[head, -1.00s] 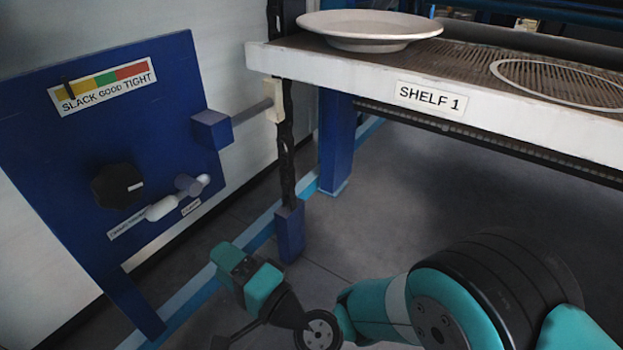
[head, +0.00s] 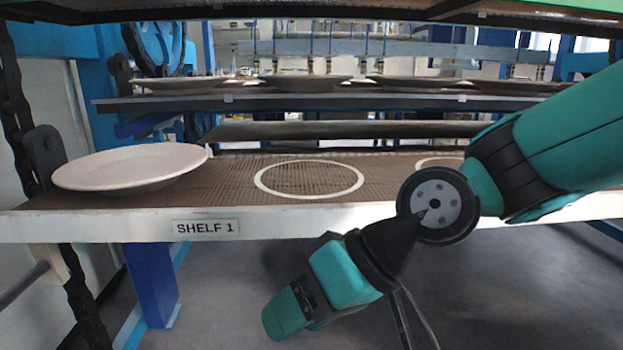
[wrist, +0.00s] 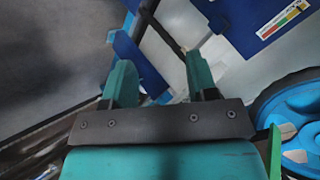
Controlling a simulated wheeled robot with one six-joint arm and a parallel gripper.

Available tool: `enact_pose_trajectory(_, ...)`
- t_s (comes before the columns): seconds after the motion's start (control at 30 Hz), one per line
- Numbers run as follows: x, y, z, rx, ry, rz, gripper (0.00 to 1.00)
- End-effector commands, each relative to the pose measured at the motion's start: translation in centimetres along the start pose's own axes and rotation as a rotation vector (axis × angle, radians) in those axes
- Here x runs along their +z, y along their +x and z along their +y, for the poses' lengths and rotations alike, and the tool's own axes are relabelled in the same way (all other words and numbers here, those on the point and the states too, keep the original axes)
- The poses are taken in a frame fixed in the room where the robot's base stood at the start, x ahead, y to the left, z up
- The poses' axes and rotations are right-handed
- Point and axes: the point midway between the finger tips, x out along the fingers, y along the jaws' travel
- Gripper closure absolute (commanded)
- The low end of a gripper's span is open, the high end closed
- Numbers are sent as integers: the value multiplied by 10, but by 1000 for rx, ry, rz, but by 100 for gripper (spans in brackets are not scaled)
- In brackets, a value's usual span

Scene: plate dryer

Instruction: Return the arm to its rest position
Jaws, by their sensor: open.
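My gripper (head: 287,313) hangs in front of the shelf in the head view, low and left of my wrist joint, below the shelf's front edge. In the wrist view its two teal fingers (wrist: 160,78) stand apart with nothing held between them. My arm (head: 550,140) comes in from the right and bends down to the gripper. A white plate (head: 130,168) lies on the left end of Shelf 1 (head: 330,222), well away from the gripper.
A white ring mark (head: 308,180) on the shelf is empty; another is partly hidden by my arm. More plates (head: 310,83) sit on a shelf behind. The wrist view shows a blue panel (wrist: 240,25) with a coloured gauge and a blue wheel (wrist: 285,110). Floor below the shelf is clear.

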Motion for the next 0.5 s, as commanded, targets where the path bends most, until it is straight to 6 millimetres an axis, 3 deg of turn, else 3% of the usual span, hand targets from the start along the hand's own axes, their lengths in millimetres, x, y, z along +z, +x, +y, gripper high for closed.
enact_pose_trajectory(0.03,14,-26,7,63,8,-21,47)
enact_pose_trajectory(0.1,38,-53,17,138,25,-65,47)
enact_pose_trajectory(0.3,102,-108,32,300,98,-175,47)
enact_pose_trajectory(0.43,143,-135,35,379,160,-239,47)
enact_pose_trajectory(0.5,128,-151,21,372,155,-243,47)
